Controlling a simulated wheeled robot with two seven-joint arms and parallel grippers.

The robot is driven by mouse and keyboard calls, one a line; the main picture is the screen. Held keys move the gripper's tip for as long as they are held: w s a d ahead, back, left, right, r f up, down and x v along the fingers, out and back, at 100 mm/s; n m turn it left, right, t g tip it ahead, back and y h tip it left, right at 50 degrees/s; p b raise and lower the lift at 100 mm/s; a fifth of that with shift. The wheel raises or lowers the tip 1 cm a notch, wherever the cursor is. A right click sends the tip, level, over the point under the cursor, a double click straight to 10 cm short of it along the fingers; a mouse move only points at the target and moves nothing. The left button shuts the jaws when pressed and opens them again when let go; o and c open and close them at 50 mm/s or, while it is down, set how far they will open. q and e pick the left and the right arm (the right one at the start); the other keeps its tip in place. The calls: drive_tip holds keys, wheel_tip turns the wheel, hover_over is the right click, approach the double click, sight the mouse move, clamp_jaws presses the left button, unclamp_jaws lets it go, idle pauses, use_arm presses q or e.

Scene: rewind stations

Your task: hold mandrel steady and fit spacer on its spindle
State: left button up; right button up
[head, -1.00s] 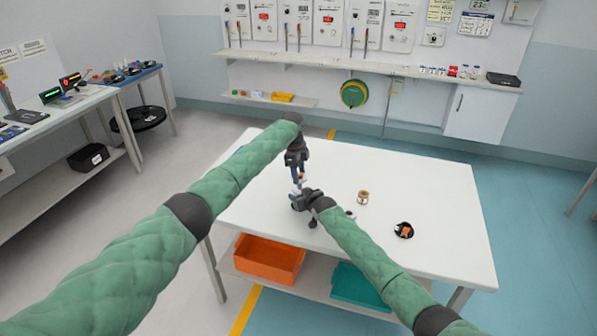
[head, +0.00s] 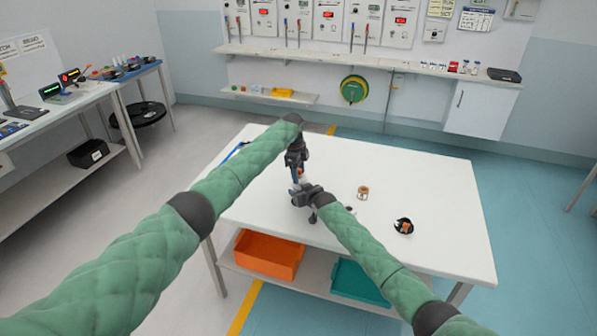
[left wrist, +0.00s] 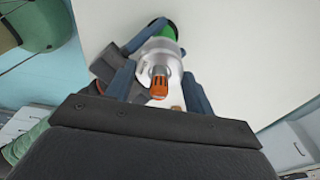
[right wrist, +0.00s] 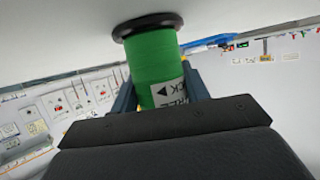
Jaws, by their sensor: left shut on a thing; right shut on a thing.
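The mandrel (right wrist: 155,65) is a green, labelled cylinder with a black flange at the table surface. It stands upright, and a bit of its green also shows in the left wrist view (left wrist: 170,30). My right gripper (right wrist: 160,92) is shut around its body from the side. Above it, my left gripper (left wrist: 160,78) points down, shut on a silver round part, apparently the spacer (left wrist: 160,47). An orange-tipped spindle (left wrist: 159,86) shows at the middle of that silver part. How far down the silver part sits is hidden. In the head view the grippers cover most of this.
On the white table (head: 430,180), a small tan ring-like piece (head: 362,193) and a black dish (head: 403,226) with something orange lie right of the grippers. A blue item (head: 235,151) lies at the left edge. Orange (head: 268,256) and teal (head: 357,281) bins are on the lower shelf.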

use_arm(q)
drive_tip(key=shift+f, duration=1.15)
drive_tip(key=o, duration=1.1)
drive_tip(key=shift+c, duration=0.2)
wheel_tip(320, 180, up, 12)
drive_tip(key=a, duration=0.1)
drive_tip(key=shift+w+a, duration=0.2)
drive_tip(key=shift+w, duration=0.05)
drive_tip(key=shift+f, duration=0.15)
use_arm(e)
drive_tip(key=o, duration=1.2)
